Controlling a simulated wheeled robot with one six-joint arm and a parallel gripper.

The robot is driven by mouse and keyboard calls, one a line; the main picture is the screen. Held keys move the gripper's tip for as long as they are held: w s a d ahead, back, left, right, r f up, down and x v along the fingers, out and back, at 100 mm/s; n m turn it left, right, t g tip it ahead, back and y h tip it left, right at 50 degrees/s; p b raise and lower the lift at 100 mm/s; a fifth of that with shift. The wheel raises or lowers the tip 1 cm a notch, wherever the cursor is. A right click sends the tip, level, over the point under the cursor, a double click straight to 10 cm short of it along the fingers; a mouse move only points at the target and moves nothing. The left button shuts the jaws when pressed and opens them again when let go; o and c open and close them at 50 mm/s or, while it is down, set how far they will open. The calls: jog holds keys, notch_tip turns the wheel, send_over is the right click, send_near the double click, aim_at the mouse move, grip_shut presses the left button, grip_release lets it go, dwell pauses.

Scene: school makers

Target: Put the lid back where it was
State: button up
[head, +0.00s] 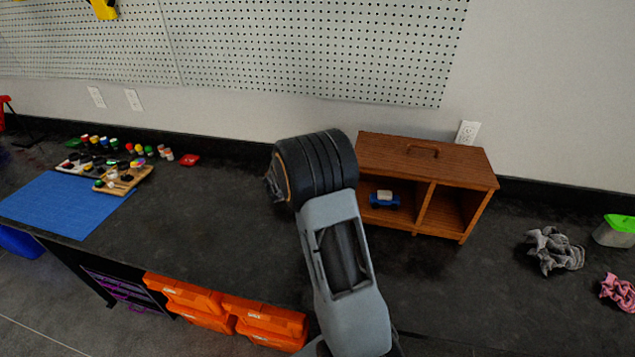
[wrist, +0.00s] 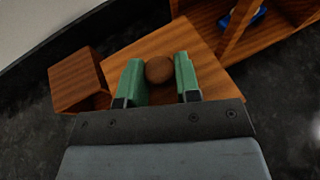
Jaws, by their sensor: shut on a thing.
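My gripper (wrist: 157,75) shows in the wrist view with its two green fingers shut on the round brown knob (wrist: 159,69) of a flat wooden lid (wrist: 207,52). The lid is a reddish-brown panel that reaches out past both fingers. I cannot tell whether it touches anything beneath. In the head view my arm hides the fingers and the lid. A wooden cabinet (head: 420,158) with a top handle and two open compartments stands just right of my wrist. It also shows at the upper right of the wrist view (wrist: 275,42).
A blue toy car (head: 384,200) stands in the cabinet's left compartment. A small wooden block or box (wrist: 78,78) is left of my fingers. Paint pots and a blue mat (head: 62,203) lie at left, grey cloth (head: 555,250) at right. The dark counter in front is clear.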

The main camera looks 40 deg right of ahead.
jog(key=f, duration=0.1)
jog(key=w+d+f, duration=0.1)
jog(key=w+f, duration=0.1)
jog(key=shift+d+f, duration=0.1)
jog(key=shift+d, duration=0.3)
notch_tip(320, 180, down, 3)
jog(key=shift+w+d+f+p, duration=0.1)
jog(key=shift+w+f+p, duration=0.1)
jog(key=shift+p, duration=0.6)
jog(key=shift+f, duration=0.1)
jog(key=shift+f+b, duration=0.35)
jog(key=shift+b, duration=0.15)
jog(key=o, duration=0.9)
jog(key=shift+s, duration=0.1)
jog(key=shift+o, duration=0.2)
